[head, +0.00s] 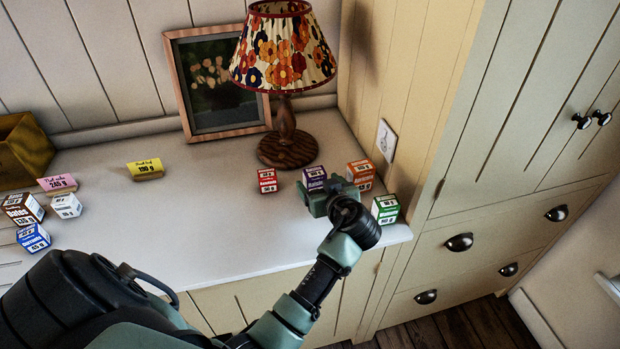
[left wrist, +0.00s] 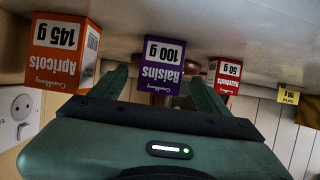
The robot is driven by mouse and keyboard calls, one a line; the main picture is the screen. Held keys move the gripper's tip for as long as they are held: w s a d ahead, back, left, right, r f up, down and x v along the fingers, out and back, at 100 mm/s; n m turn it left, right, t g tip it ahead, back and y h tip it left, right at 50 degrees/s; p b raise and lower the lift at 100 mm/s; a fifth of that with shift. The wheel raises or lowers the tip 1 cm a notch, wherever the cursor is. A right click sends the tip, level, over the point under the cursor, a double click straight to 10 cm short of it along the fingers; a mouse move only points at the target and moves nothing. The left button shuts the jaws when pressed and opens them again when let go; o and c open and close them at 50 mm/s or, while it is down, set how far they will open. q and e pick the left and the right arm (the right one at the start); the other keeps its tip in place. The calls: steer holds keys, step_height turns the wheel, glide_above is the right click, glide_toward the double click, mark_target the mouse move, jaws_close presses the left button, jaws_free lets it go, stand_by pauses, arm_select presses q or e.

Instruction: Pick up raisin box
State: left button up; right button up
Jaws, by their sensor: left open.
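The raisin box (head: 314,177) is a small purple and white box labelled "Raisins 100 g". It stands on the white counter in the head view, partly hidden by my gripper. My left gripper (head: 322,196) is open at the near side of the box, low over the counter. In the left wrist view, which is upside down, the raisin box (left wrist: 162,65) stands upright ahead of the gripper, in line with the gap between the two green fingers (left wrist: 161,92). I cannot tell how far the fingers reach along its sides. My right gripper is not in view.
A red hazelnut box (head: 267,181) stands left of the raisins; an orange apricot box (head: 361,174) and a green box (head: 385,209) stand right. A lamp (head: 288,148) and picture frame (head: 183,90) are behind. More boxes (head: 33,238) and a yellow card (head: 145,168) are left. The middle counter is clear.

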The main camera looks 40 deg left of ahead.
mark_target(317, 178)
arm_select(q)
steer(key=w+a+p, duration=0.1)
steer(key=a+p, duration=0.1)
steer(key=shift+w+a, duration=0.3)
steer(key=shift+w, duration=0.05)
steer(key=p+x, duration=0.1)
steer(key=x, duration=0.2)
steer(key=shift+w+a+f, duration=0.15)
steer(key=shift+w+f, duration=0.1)
steer(key=shift+f, duration=0.15)
steer(key=c, duration=1.4)
steer(key=shift+c, duration=0.7)
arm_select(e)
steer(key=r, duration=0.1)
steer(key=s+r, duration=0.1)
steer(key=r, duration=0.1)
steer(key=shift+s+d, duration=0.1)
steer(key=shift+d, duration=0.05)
